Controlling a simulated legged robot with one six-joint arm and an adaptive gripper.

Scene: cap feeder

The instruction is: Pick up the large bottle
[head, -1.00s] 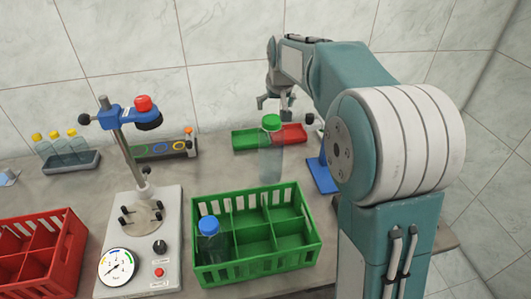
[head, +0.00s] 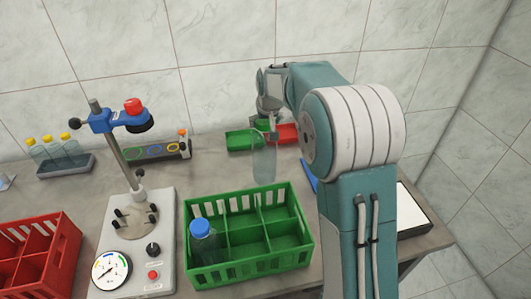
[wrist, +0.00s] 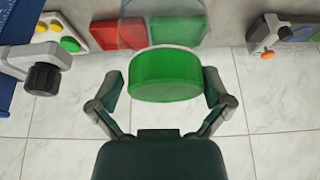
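The large bottle (head: 264,165) is tall and clear and stands upright on the table behind the green crate. Its green cap (wrist: 168,75) fills the space between the fingers in the wrist view. My gripper (wrist: 164,92) is open, with one finger on each side of the cap. A thin gap shows at the left finger; at the right finger I cannot tell whether it touches.
A green crate (head: 250,277) holds a blue-capped bottle (head: 203,240). A press with a gauge (head: 140,200) stands left of it, a red crate (head: 35,270) further left. Green (head: 240,140) and red (head: 287,133) trays lie behind the large bottle. A black knob (wrist: 43,78) is near my gripper.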

